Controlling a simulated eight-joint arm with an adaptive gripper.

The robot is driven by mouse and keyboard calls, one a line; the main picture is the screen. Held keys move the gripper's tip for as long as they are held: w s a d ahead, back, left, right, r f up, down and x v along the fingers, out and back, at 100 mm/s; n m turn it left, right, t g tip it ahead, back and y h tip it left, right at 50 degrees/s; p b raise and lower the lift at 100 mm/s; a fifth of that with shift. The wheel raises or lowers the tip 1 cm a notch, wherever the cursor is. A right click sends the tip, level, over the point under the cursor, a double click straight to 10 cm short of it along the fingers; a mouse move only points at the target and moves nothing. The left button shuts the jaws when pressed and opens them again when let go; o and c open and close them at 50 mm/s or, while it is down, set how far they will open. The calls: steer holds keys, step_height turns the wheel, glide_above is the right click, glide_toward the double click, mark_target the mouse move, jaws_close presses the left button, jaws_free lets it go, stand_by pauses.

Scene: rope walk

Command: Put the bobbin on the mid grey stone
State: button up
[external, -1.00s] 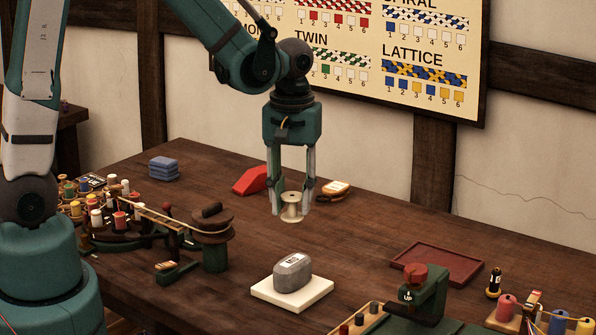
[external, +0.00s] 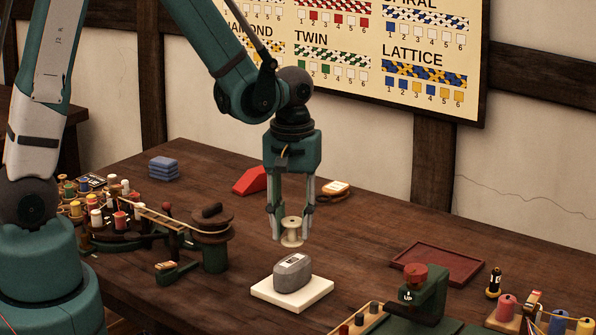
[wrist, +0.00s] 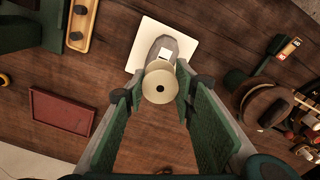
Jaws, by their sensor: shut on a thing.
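My gripper (external: 291,238) is shut on the bobbin (external: 292,229), a pale cream spool held upright between the fingertips above the table. The mid grey stone (external: 292,274) lies on a white square slab (external: 263,291) on the table, with a small white label on its top. In the external view the bobbin is just above the stone in the picture, with a gap between them. In the wrist view the bobbin (wrist: 160,83) shows its round end and overlaps the near end of the stone (wrist: 176,44). The bobbin hides part of the stone there.
A red-brown tray (external: 437,264) lies to the right, and a green device with a red knob (external: 415,275) stands front right. A winding rig with a round wooden top (external: 211,227) stands left of the slab. A red wedge (external: 251,181) and blue stack (external: 163,168) are farther back.

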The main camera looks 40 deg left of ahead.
mark_target(292, 244)
steer(key=shift+f, duration=2.1)
steer(key=shift+f+b, duration=0.2)
steer(key=shift+b, duration=0.15)
steer(key=o, duration=0.8)
steer(key=shift+r, duration=0.1)
steer(key=shift+r, duration=0.2)
steer(key=shift+r+p, duration=0.65)
steer(key=shift+r, duration=5.3)
